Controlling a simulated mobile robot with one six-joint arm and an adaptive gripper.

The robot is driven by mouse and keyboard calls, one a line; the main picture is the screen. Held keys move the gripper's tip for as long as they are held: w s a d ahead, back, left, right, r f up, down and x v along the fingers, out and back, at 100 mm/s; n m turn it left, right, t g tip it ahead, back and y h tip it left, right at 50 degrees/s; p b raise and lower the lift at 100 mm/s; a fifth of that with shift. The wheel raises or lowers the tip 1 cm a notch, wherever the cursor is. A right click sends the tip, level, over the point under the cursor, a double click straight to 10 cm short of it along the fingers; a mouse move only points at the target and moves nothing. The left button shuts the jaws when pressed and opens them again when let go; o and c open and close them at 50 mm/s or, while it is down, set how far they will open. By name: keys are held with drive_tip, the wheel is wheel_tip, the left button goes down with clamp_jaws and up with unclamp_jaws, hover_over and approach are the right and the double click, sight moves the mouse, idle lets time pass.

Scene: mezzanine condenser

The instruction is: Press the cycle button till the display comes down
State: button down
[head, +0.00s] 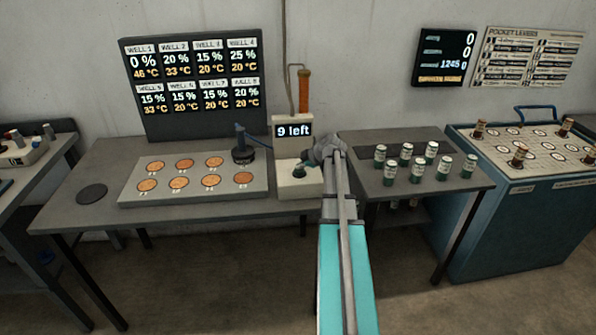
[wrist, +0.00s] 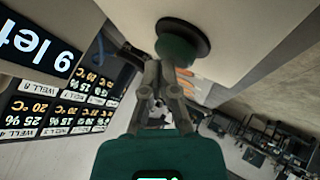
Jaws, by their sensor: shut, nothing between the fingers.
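The small display (head: 294,130) reads "9 left" and stands on a pale box (head: 300,188). It also shows upside down in the wrist view (wrist: 34,47). The cycle button is a dark green knob on a black round base (wrist: 183,40), on the box's face in the wrist view. My gripper (head: 308,162) is shut and empty, just at the box. In the wrist view its fingertips (wrist: 160,68) point at the button's lower edge. They are very close to it; I cannot tell whether they touch. My arm and gripper partly hide the box in the head view.
A well board (head: 190,88) stands behind. Several green-and-white vials (head: 417,168) stand on the right table. A blue cabinet (head: 520,215) is at far right.

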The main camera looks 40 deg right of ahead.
sight(301, 170)
drive_tip(key=shift+f+b, duration=0.35)
drive_tip(key=shift+f, duration=0.05)
idle(0.5)
drive_tip(key=shift+r, duration=0.2)
idle(0.3)
drive_tip(key=shift+r+p, duration=0.8)
drive_tip(key=shift+p, duration=0.2)
drive_tip(key=shift+r, duration=0.1)
wheel_tip(301, 170, up, 5)
drive_tip(key=p, duration=0.5)
drive_tip(key=shift+a, duration=0.1)
idle(0.7)
